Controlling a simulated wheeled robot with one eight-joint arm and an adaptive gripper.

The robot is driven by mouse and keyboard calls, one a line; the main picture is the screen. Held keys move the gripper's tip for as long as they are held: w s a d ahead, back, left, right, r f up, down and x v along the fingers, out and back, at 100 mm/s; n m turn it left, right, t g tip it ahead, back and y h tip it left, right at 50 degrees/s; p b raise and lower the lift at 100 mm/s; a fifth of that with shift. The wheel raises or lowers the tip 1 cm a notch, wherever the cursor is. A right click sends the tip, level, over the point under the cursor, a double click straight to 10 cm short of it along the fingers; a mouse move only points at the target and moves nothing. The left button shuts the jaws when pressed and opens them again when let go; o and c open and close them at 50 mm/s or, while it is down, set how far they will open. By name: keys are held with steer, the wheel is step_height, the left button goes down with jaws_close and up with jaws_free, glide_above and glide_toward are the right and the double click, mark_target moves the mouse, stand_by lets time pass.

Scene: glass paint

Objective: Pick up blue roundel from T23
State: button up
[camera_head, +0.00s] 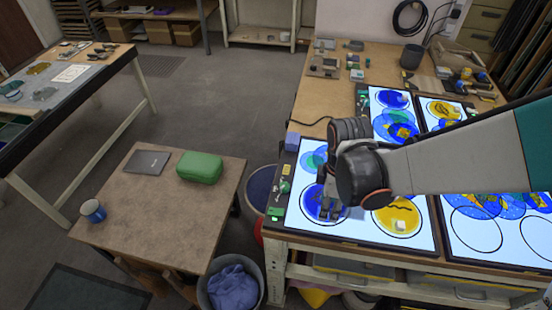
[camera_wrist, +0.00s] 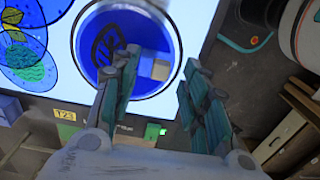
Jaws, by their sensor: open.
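The blue roundel (camera_head: 312,203) lies on the lit panel near its left front corner, partly hidden by my gripper (camera_head: 328,205). In the wrist view the roundel (camera_wrist: 92,30) shows a black leaf drawing and sits inside a dark ring on the white panel. A small pale block (camera_wrist: 158,69) rests on it near its edge. My gripper (camera_wrist: 162,64) is open, its teal fingers apart, with the fingertips over the roundel's near edge and the pale block showing between them. I cannot tell whether they touch. A yellow T23 label (camera_wrist: 65,115) is on the panel's dark edge.
A yellow roundel (camera_head: 396,218) with a pale block lies to the right on the same panel. Overlapping blue and green pieces (camera_head: 314,158) lie behind. A side table with a green case (camera_head: 200,168) stands left, and a bin (camera_head: 236,288) is in front.

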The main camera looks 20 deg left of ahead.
step_height(320, 180, down, 3)
steer(key=shift+s+a+r+b, duration=0.1)
steer(key=shift+s+r+b, duration=0.1)
steer(key=shift+b, duration=0.35)
steer(key=shift+w, duration=0.1)
jaws_close()
steer(key=shift+r, duration=0.15)
step_height(320, 180, up, 20)
steer(key=p, duration=1.4)
